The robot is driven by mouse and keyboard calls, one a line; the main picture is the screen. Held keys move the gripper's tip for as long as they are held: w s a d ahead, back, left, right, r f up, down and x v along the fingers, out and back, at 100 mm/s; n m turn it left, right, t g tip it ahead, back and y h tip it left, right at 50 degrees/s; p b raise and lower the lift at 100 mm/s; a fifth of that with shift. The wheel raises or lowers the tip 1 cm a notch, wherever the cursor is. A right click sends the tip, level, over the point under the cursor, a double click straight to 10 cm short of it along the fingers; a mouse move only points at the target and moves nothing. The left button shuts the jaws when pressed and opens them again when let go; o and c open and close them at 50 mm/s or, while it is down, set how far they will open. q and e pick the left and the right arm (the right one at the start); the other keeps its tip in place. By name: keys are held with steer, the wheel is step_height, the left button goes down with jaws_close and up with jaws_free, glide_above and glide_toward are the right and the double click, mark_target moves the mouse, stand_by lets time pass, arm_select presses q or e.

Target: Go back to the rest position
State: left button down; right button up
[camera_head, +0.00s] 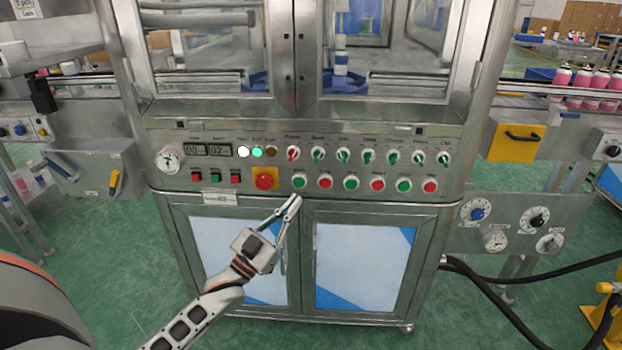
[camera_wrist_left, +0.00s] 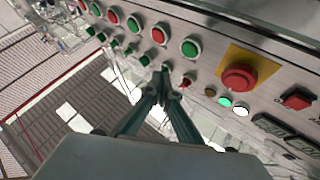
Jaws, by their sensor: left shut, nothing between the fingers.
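My left gripper (camera_head: 291,207) is shut and empty. In the head view it is in front of the machine's lower edge of the control panel (camera_head: 460,178), just below the row of green and red push buttons. In the left wrist view my left gripper (camera_wrist_left: 164,84) has its fingertips together, pointing at the panel; a small gap from the panel cannot be judged surely. The red emergency stop (camera_head: 265,178) on its yellow plate is just up and left of the fingertips; it also shows in the left wrist view (camera_wrist_left: 239,78). My right gripper is not in view.
The steel machine has glass doors above and cabinet doors (camera_head: 362,262) below. A panel with dials (camera_head: 522,221) stands at the right, with black hoses (camera_head: 530,275) below it. Conveyors with pink bottles (camera_head: 582,84) are at the back right. Green floor (camera_head: 130,235) is free at the left.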

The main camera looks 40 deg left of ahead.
arm_select(q)
steer(key=s+d+f+g+p, duration=0.4)
steer(key=s+d, duration=0.3)
steer(key=s, duration=0.4)
steer(key=s+d+f+g+p, duration=0.4)
steer(key=s+d+f+p, duration=0.2)
steer(key=s, duration=0.4)
steer(key=s+d+f+g+p, duration=0.5)
steer(key=s+d, duration=0.4)
steer(key=s, duration=0.2)
steer(key=shift+s+f+m, duration=0.3)
steer(key=shift+s+f, duration=0.05)
steer(key=shift+f, duration=0.2)
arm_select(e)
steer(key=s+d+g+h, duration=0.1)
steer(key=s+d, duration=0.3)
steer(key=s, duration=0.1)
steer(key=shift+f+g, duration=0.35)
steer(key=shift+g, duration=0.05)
arm_select(q)
steer(key=shift+d, duration=0.1)
stand_by(3.3)
